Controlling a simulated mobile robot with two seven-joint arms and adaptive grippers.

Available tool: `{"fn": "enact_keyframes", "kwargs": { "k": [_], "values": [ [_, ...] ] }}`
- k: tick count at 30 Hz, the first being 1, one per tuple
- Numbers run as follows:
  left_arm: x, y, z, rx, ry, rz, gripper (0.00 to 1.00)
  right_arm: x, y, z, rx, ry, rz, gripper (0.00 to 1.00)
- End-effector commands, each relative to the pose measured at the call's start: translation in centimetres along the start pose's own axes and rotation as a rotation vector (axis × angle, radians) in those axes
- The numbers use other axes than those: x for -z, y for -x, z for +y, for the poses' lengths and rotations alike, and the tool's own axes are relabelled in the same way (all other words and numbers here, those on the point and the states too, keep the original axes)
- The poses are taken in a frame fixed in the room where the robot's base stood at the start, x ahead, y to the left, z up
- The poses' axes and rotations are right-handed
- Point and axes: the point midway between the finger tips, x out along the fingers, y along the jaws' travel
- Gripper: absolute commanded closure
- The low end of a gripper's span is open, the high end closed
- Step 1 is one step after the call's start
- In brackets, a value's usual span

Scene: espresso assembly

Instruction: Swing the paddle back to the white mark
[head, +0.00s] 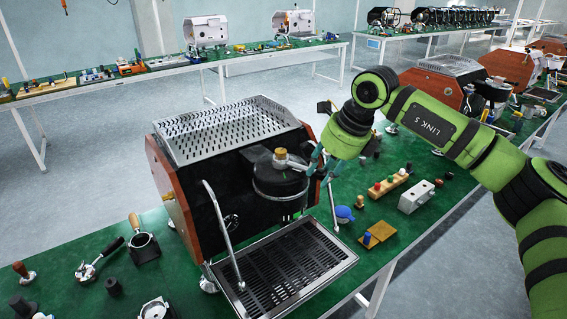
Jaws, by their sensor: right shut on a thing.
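The espresso machine (228,165), with orange-red side panels and a perforated steel top, stands on the green bench. Its black round group head (281,181) faces right of centre. The paddle (283,155) sits on top of the group head, with a tan hub and an arm reaching right. My right gripper (316,164) comes in from the right and is shut on the paddle's outer end, beside the group head. The fingers and wrist partly hide that end. I cannot make out the white mark. My left gripper is not in view.
A steam wand (222,232) hangs in front of the machine, above the slotted drip tray (285,264). Portafilters (98,258) and tampers lie at left.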

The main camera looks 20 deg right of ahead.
Motion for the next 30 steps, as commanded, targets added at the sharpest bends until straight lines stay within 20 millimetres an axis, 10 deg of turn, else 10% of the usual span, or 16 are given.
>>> {"fn": "enact_keyframes", "kwargs": {
  "k": [1,2,4,17,30],
  "values": [
    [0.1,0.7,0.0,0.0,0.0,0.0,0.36,-0.2,0.3,-0.3,-0.015,0.027,-0.002,0.91],
    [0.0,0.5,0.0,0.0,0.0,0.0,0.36,-0.2,0.1,-0.2,-0.015,0.033,-0.003,0.6],
    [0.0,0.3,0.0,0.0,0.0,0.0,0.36,-0.1,0.0,-0.2,-0.013,0.032,-0.002,0.4],
    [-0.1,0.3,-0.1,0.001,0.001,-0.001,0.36,0.0,0.7,-0.3,-0.01,0.029,0.001,0.4],
    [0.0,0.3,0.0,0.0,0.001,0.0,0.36,-0.1,9.4,-0.3,-0.01,0.03,-0.003,0.4]
  ]
}}
